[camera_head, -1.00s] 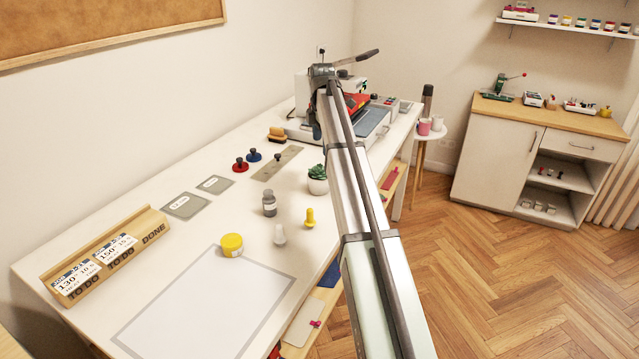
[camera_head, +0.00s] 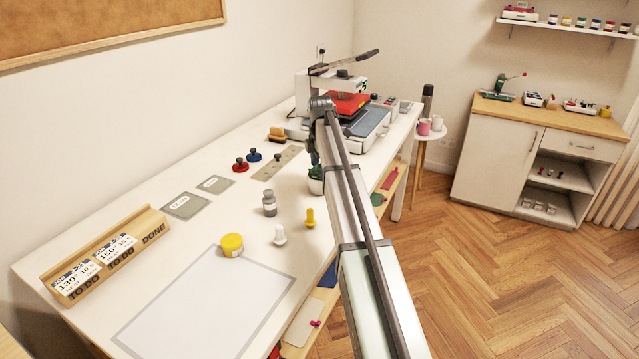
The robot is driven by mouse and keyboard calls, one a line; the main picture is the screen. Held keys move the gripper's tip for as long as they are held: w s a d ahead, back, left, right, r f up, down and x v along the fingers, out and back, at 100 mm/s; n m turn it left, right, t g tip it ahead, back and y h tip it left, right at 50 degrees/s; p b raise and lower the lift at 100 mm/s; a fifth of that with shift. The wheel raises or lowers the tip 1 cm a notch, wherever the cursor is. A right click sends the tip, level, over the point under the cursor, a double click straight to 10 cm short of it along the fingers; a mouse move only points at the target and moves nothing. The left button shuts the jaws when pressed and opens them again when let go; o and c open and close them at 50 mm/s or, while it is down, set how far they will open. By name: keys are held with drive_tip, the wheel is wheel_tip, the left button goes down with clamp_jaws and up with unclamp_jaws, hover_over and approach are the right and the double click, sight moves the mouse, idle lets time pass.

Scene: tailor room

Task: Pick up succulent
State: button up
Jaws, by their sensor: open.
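The succulent (camera_head: 315,186) is a small green plant in a white pot on the white table, near its right edge. Its right part is hidden behind my arm, and only some dark green leaves and the left side of the pot show. My gripper (camera_head: 314,160) points down right above the plant, dark and small in the picture. It is open, with nothing seen held in it. I cannot tell whether its fingers touch the leaves or stand around them.
A grey jar (camera_head: 269,203), a yellow pin (camera_head: 310,218) and a white pin (camera_head: 280,235) stand in front of the plant. A heat press (camera_head: 366,125) stands behind. Red and blue knobbed stamps (camera_head: 240,165) are to the left.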

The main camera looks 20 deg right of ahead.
wheel_tip(320, 180, down, 4)
drive_tip(key=shift+f, duration=0.1)
drive_tip(key=shift+c, duration=0.3)
drive_tip(key=c, duration=1)
drive_tip(key=shift+o, duration=0.2)
